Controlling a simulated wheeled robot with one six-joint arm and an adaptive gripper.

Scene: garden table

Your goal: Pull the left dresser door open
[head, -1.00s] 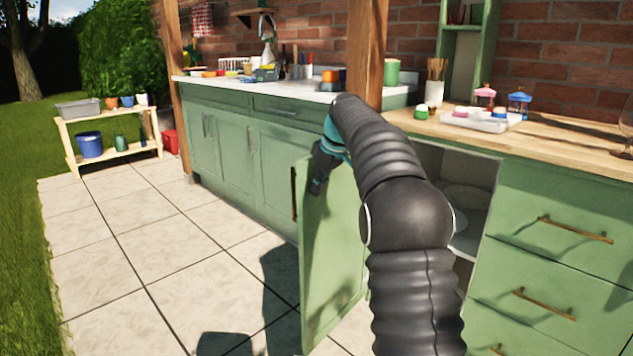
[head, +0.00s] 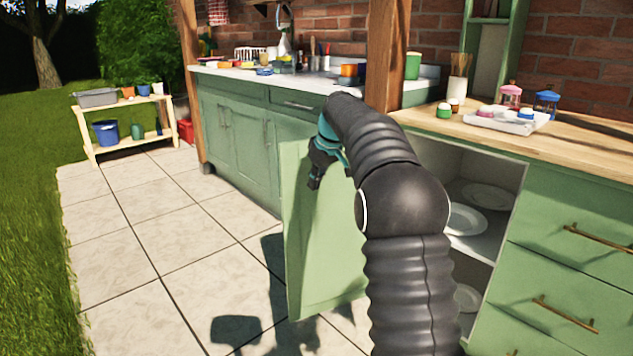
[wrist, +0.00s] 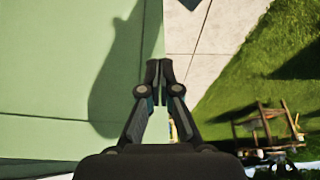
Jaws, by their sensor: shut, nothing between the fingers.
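The left dresser door (head: 308,255) is a green panel that stands swung well open, away from the cabinet front. It also fills the left side of the wrist view (wrist: 60,75). My gripper (head: 314,184) is at the upper part of the door, in front of its face in the head view. In the wrist view my gripper's fingertips (wrist: 159,66) are together and empty, by the door's edge. I cannot tell whether they touch the door. The door's handle is not visible now. My arm covers part of the door and the cabinet opening.
The open dresser (head: 473,245) holds white plates (head: 466,219) on shelves. Drawers (head: 565,270) are on its right. A tray (head: 500,121) with jars stands on the wooden top. A sink counter is behind. Tiled floor (head: 150,250) at left is clear; a low wooden shelf stands farther back.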

